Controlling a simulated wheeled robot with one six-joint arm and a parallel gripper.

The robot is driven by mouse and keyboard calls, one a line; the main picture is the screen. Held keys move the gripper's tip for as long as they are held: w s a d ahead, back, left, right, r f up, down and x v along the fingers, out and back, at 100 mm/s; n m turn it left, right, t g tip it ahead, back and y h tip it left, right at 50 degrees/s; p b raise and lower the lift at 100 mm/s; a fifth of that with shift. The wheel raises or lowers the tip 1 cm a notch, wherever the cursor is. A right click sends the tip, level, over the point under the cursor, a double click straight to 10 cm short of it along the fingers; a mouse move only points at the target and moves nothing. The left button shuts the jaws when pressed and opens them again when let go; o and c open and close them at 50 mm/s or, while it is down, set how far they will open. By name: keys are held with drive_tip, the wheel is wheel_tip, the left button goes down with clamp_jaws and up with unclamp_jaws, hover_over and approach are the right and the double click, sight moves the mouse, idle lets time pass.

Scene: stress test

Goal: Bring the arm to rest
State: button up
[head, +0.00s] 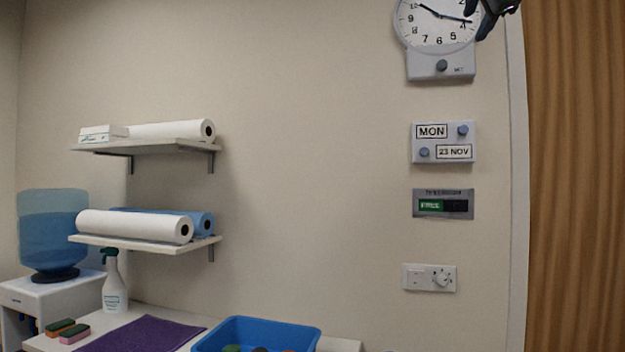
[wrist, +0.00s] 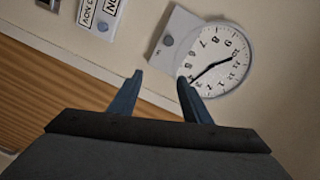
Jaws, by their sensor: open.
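My gripper (head: 482,22) shows at the top right edge of the head view, in front of the right side of the wall clock (head: 436,24). The rest of my arm is out of that view. In the wrist view my gripper (wrist: 160,85) has its two fingers apart with nothing between them. The clock (wrist: 222,55) appears tilted there, beyond the right finger, which overlaps its edge. I cannot tell how far the fingertips are from the wall.
Below the clock are a calendar plate (head: 443,142), a FREE sign (head: 443,204) and a switch panel (head: 429,278). A wooden door (head: 575,180) is at right. Shelves (head: 150,146) with rolls, a spray bottle (head: 114,285) and a blue bin (head: 257,325) are lower left. The middle wall is bare.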

drive_tip(key=w+a+f+n+g+y, duration=0.1)
drive_tip(key=w+a+f+n+g, duration=0.15)
drive_tip(key=f, duration=0.95)
drive_tip(key=w+a+f+n+g+y, duration=0.1)
drive_tip(key=w+f+n, duration=0.15)
drive_tip(key=f, duration=1.05)
drive_tip(key=w+a+f+n+g+y, duration=0.1)
drive_tip(key=w+a+f+n+g, duration=0.15)
drive_tip(key=f, duration=0.95)
drive_tip(key=s+a+f+n+g+y, duration=0.1)
drive_tip(key=s+a+f+n+g, duration=0.15)
drive_tip(key=f, duration=0.85)
drive_tip(key=s+a+f+n+g, duration=0.15)
drive_tip(key=s+f, duration=0.25)
drive_tip(key=f, duration=0.7)
drive_tip(key=s+a+f+n+g, duration=0.3)
drive_tip(key=s+f, duration=0.9)
drive_tip(key=s, duration=0.1)
drive_tip(key=s+a+f+n+g+y, duration=0.1)
drive_tip(key=s+a+f+n+g, duration=0.2)
drive_tip(key=s+f, duration=0.9)
drive_tip(key=shift+s+a+f, duration=0.35)
drive_tip(key=shift+a+f, duration=0.15)
drive_tip(key=shift+a, duration=0.2)
